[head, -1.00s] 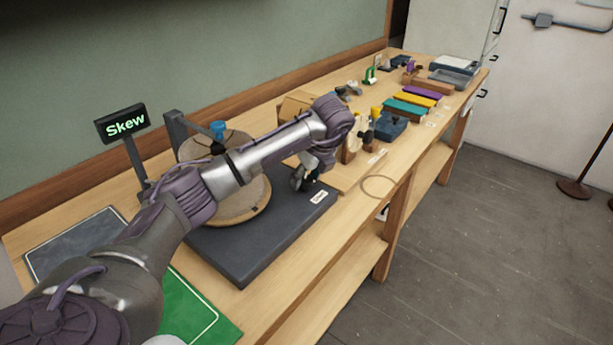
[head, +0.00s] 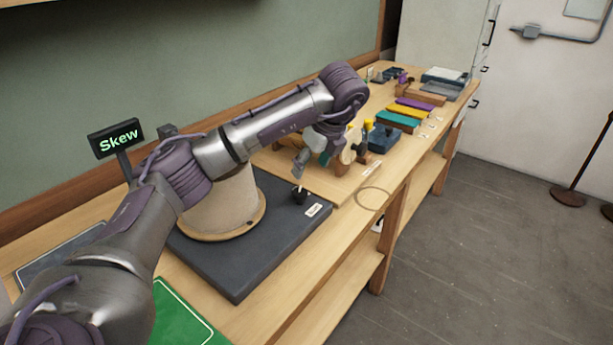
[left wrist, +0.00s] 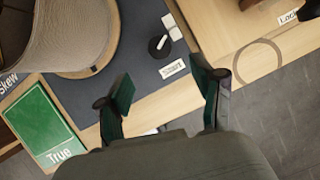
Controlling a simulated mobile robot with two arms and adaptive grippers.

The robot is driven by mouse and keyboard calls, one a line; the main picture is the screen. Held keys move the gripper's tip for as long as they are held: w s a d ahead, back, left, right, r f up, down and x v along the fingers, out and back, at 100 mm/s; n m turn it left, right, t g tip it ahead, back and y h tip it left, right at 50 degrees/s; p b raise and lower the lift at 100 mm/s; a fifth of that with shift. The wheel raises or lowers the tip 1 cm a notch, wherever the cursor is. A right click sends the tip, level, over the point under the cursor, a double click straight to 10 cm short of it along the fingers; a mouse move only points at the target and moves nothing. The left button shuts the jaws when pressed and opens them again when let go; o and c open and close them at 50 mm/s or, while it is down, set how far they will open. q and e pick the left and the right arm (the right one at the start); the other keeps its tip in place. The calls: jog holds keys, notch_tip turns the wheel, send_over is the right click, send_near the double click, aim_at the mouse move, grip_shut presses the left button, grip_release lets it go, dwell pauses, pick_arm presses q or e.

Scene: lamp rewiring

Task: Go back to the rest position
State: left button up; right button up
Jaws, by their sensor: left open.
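My left arm reaches in from the left in the head view, and its left gripper (head: 309,164) hangs above the dark base plate (head: 262,262). In the left wrist view the gripper (left wrist: 163,86) has its two fingers wide apart with nothing between them. A small black knob (head: 299,195) stands on the plate below the gripper, apart from it. It also shows in the left wrist view (left wrist: 158,47), beyond the fingertips. A beige drum (head: 222,205) with a wooden rim stands on the plate, partly hidden by my arm. My right gripper is not in view.
A "Skew" display (head: 117,139) stands behind the plate. A green "True" mat (left wrist: 38,122) lies left of the plate in the left wrist view. Coloured blocks (head: 405,112) and trays crowd the bench's far end. Open floor (head: 480,240) lies to the right.

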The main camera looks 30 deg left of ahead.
pick_arm(q)
jog(key=shift+v, duration=0.75)
